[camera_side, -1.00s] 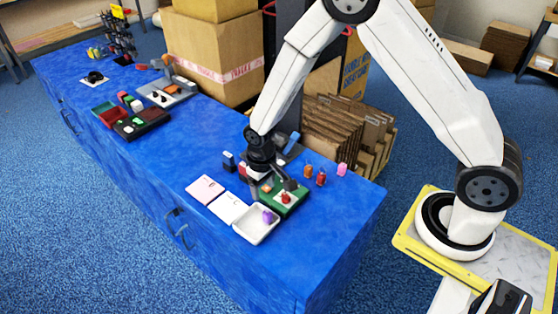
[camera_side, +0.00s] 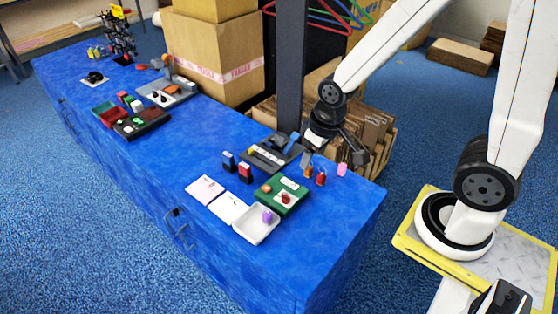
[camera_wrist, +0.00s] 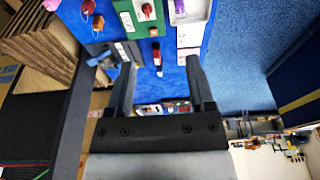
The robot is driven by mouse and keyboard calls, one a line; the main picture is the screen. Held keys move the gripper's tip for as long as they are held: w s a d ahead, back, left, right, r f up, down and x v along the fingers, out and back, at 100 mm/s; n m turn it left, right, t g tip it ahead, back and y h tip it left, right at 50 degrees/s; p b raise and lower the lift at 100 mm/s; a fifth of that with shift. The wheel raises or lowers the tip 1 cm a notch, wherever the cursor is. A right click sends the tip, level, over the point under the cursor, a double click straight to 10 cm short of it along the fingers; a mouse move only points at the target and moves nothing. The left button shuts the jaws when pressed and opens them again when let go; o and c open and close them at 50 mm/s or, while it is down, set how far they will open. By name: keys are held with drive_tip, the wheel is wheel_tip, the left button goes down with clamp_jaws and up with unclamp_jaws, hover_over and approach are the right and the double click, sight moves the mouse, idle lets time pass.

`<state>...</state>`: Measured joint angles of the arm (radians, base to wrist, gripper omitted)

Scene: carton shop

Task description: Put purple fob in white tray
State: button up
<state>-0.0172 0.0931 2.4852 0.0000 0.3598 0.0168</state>
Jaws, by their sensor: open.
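The purple fob (camera_side: 267,215) lies in the white tray (camera_side: 250,227) near the front edge of the blue table. In the wrist view the purple fob (camera_wrist: 179,6) and part of the white tray (camera_wrist: 191,18) show at the top. My gripper (camera_side: 334,164) is at the table's back edge, to the right of and behind the tray and apart from the fob. In the wrist view my gripper (camera_wrist: 162,66) has its two fingers spread with nothing between them.
Orange (camera_side: 308,170), red (camera_side: 321,179) and pink (camera_side: 342,169) fobs stand close to my gripper. A green board (camera_side: 297,187) with a red fob lies beside the tray. White cards (camera_side: 229,207) lie left of it. The right front corner of the table is clear.

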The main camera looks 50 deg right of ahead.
drive_tip(key=shift+s+d+r, duration=0.15)
drive_tip(key=shift+s+r, duration=0.05)
drive_tip(key=shift+s, duration=0.3)
drive_tip(key=shift+s+d+r, duration=0.1)
drive_tip(key=shift+s+r, duration=0.1)
drive_tip(key=shift+s, duration=0.3)
